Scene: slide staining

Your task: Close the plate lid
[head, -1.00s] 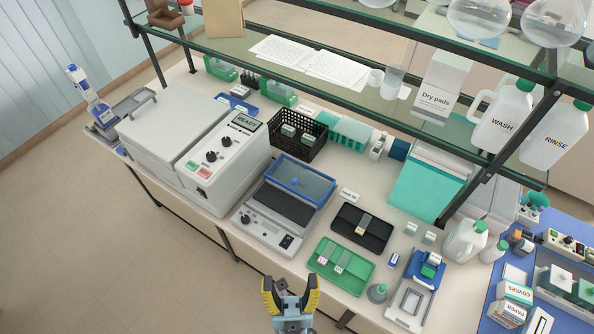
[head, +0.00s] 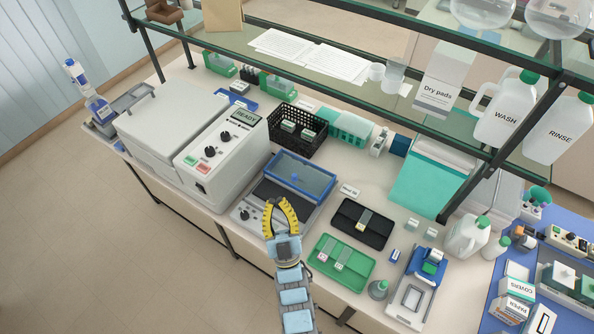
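The plate is a pale grey benchtop unit with a dark flat top (head: 272,190) and a control panel at its front. Its lid (head: 303,180) is a clear panel in a blue frame. The lid stands raised and tilted at the back of the plate. My gripper (head: 276,203) has yellow fingers and is over the plate's front panel, in front of the lid and apart from it. A gap shows between the fingertips, with nothing held. The gripper hides part of the front panel.
A large grey machine (head: 213,165) reading READY stands left of the plate. A black wire basket (head: 297,132) is behind it. A green tray (head: 341,262) and a black tray (head: 361,224), both with slides, lie to the right. A glass shelf (head: 350,85) overhangs the back.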

